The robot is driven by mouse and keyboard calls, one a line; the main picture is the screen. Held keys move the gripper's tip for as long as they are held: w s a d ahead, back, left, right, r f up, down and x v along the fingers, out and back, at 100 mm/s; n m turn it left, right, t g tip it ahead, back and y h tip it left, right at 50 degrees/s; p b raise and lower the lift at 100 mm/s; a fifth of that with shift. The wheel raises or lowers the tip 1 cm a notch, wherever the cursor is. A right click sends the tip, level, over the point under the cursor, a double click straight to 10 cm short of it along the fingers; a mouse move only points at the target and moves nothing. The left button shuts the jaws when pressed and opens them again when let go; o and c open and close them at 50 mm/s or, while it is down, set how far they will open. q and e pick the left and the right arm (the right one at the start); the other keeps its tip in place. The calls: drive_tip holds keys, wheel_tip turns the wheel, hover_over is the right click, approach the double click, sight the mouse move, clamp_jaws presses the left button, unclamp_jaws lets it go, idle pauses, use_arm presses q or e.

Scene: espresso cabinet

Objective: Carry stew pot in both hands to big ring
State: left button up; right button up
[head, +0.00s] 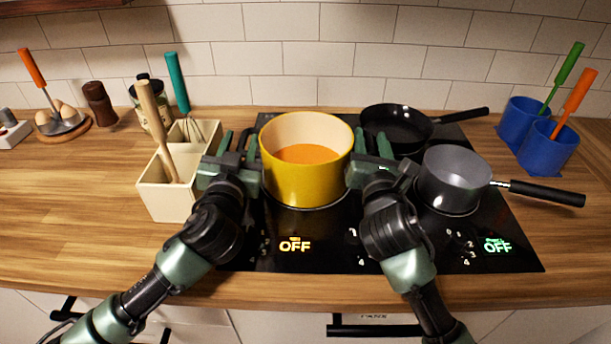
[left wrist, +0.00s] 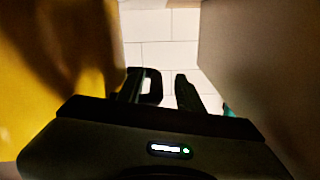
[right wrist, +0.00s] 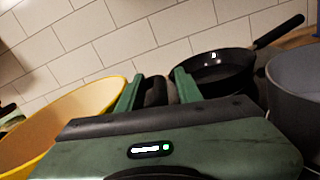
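The yellow stew pot (head: 305,185) with orange stew inside stands upright on the left part of the black hob (head: 330,245). The ring beneath it is mostly hidden by the pot. My left gripper (head: 236,145) is at the pot's left side. In the left wrist view its fingers stand apart, with a dark handle loop (left wrist: 152,87) between them. My right gripper (head: 371,145) is at the right side. In the right wrist view its fingers stand apart around a dark handle (right wrist: 156,91), with a gap visible beside it.
A black frying pan (head: 398,128) stands at the back right of the hob and a grey saucepan (head: 453,183) at the front right, close to my right gripper. A cream utensil box (head: 165,200) stands close left of my left gripper. Blue utensil pots (head: 547,150) stand far right.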

use_arm(q)
drive_tip(key=shift+f, duration=0.1)
use_arm(e)
drive_tip(key=shift+a+f, duration=0.1)
drive_tip(key=shift+f, duration=0.45)
use_arm(q)
drive_tip(key=s, duration=0.8)
drive_tip(key=shift+s+a, duration=0.15)
drive_tip(key=shift+s, duration=0.1)
use_arm(e)
drive_tip(key=shift+a, duration=0.1)
use_arm(q)
drive_tip(key=shift+w, duration=0.3)
use_arm(e)
drive_tip(key=shift+s+f, duration=0.15)
drive_tip(key=shift+s, duration=0.75)
use_arm(q)
drive_tip(key=shift+s, duration=0.1)
use_arm(e)
drive_tip(key=s, duration=0.2)
drive_tip(key=s+r, duration=0.1)
drive_tip(key=s, duration=0.2)
drive_tip(key=shift+s+a, duration=0.1)
drive_tip(key=shift+s+r, duration=0.15)
drive_tip(key=shift+s, duration=0.4)
